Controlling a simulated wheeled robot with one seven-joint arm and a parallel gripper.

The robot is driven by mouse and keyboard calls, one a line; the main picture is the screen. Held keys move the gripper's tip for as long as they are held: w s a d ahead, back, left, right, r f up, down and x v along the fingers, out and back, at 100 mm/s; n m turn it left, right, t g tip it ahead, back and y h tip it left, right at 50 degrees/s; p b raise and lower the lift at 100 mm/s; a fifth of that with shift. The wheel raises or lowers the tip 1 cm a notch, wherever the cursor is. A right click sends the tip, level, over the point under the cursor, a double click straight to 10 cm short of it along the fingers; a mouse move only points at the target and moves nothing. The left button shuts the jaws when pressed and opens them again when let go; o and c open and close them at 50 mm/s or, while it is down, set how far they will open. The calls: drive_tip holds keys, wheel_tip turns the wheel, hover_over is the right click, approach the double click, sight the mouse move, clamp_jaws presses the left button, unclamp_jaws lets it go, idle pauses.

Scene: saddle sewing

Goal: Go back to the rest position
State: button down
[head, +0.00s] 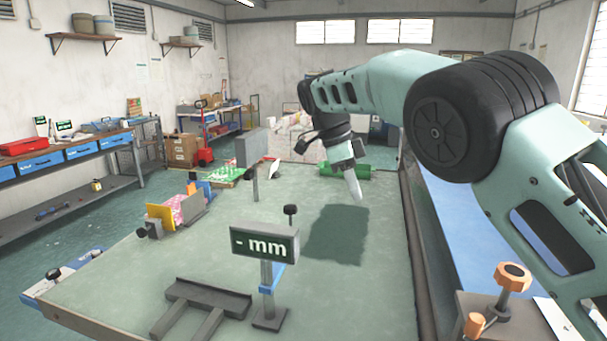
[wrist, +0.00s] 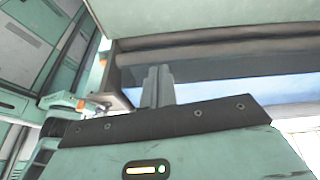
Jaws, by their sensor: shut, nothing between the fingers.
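My gripper (head: 355,187) hangs at the end of my arm above the far right part of the green table (head: 225,255). Its pale fingers point down and are together, with nothing between them. It casts a shadow on the tabletop and is clear of the objects there. In the wrist view, the grey fingers (wrist: 158,86) stand side by side in front of the table's dark edge (wrist: 210,42) and a blue surface (wrist: 245,90).
A "- mm" display (head: 265,246) on a post stands at the table's near middle, beside a dark bracket (head: 208,298). A grey plate (head: 252,148) stands on a post farther back. A green roll (head: 346,170) lies behind my gripper. Orange knobs (head: 513,276) are at lower right.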

drive_tip(key=s+d+f+n+y+b, duration=0.1)
drive_tip(key=s+f+n+b, duration=0.1)
drive_tip(key=s+f+n, duration=0.3)
drive_tip(key=s+d+f+n+y+b, duration=0.1)
drive_tip(key=s+f+n, duration=0.5)
drive_tip(key=s+n, duration=0.7)
drive_tip(key=s+d+f+n+t+y+b, duration=0.1)
drive_tip(key=s+f+n+b, duration=0.4)
drive_tip(key=s, duration=1.5)
drive_tip(key=f+n+y, duration=0.1)
drive_tip(key=n, duration=0.3)
drive_tip(key=shift+s+d+y, duration=0.15)
drive_tip(key=shift+s+y, duration=0.1)
drive_tip(key=shift+y, duration=0.15)
